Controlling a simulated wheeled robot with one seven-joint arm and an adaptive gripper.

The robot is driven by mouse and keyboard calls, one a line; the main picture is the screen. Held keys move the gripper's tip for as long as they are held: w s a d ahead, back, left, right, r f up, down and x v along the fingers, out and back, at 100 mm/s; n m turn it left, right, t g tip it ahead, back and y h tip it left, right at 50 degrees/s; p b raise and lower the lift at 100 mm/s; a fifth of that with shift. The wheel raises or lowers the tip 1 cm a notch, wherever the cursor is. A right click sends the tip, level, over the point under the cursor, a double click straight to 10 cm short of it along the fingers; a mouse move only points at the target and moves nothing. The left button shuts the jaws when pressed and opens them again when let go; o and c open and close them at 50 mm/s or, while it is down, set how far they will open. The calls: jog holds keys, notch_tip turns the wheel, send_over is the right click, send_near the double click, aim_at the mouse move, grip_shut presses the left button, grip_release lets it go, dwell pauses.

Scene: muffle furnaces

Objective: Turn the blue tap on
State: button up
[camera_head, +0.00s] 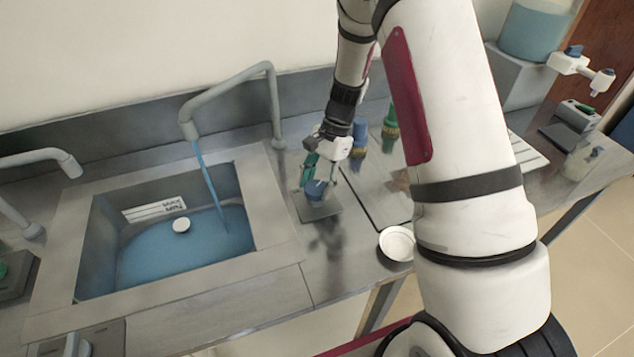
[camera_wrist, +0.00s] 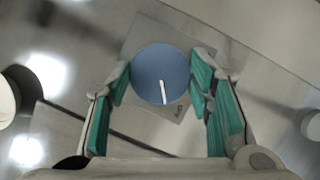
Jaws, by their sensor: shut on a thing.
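The blue tap (camera_head: 317,190) is a round knob on a square grey plate (camera_head: 322,212), on the counter right of the sink. In the wrist view the blue tap (camera_wrist: 161,74) shows from above as a blue disc with a white line pointing down and slightly right. My gripper (camera_head: 322,180) reaches down onto the knob. In the wrist view my gripper (camera_wrist: 161,80) has its green-padded fingers on both sides of the knob, shut on it. Blue water runs from the curved spout (camera_head: 228,92) into the sink (camera_head: 255,215).
A white round dish (camera_head: 396,243) stands at the counter's front edge, near my arm. Blue and green bottle-like objects (camera_head: 390,122) stand behind my gripper. Another spout (camera_head: 40,158) is at the left.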

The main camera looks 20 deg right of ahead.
dwell(0.3)
jog(key=o, duration=1.1)
jog(key=shift+o, duration=0.2)
jog(key=v, duration=1.2)
